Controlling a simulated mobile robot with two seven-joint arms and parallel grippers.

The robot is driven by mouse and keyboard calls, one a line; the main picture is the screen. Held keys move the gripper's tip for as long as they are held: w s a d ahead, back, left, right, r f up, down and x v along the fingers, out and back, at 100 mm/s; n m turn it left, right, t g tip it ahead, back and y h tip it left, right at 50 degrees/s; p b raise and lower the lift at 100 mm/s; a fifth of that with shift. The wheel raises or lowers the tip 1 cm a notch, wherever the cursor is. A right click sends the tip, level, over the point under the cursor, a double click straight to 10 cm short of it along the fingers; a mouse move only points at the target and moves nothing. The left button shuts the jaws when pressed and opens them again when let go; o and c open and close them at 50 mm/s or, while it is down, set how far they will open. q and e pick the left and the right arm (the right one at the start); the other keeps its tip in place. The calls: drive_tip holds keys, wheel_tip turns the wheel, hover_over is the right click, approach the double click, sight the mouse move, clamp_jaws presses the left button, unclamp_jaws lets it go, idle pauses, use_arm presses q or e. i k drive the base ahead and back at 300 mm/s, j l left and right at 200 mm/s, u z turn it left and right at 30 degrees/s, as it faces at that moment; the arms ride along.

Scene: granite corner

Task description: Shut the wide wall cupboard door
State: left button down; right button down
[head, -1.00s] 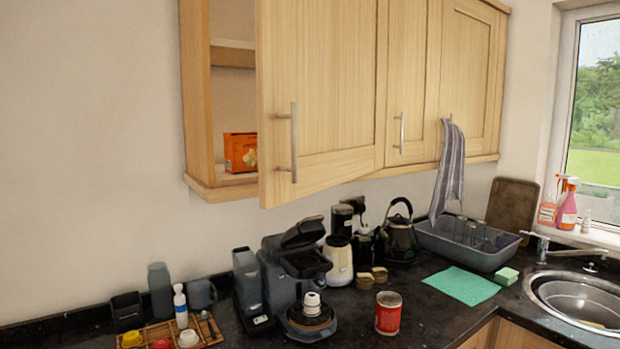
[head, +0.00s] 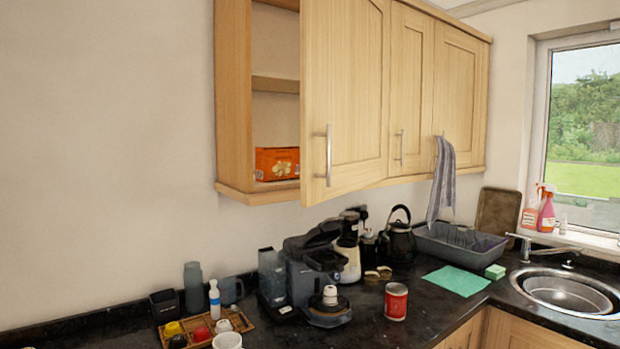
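The wide wall cupboard door (head: 350,95) is pale wood with a vertical metal bar handle (head: 328,155) near its free left edge. It stands partly open, swung out from the cupboard (head: 234,100), with its hinge side on the right. Through the gap I see a shelf (head: 276,84) and an orange box (head: 277,163) on the cupboard floor. Neither of my grippers shows in the head view.
Below on the dark worktop stand a coffee machine (head: 312,275), a red tin (head: 396,301), a kettle (head: 399,235) and a dish rack (head: 465,245). A striped towel (head: 442,180) hangs from the right door's handle. The wall left of the cupboard is bare.

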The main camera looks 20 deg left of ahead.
sight(346, 58)
drive_tip(key=i+u, duration=0.1)
drive_tip(key=u, duration=1.15)
drive_tip(key=i+l, duration=0.1)
drive_tip(key=l, duration=0.3)
drive_tip(key=i+l, duration=0.15)
drive_tip(key=l, duration=0.25)
drive_tip(key=u, duration=0.05)
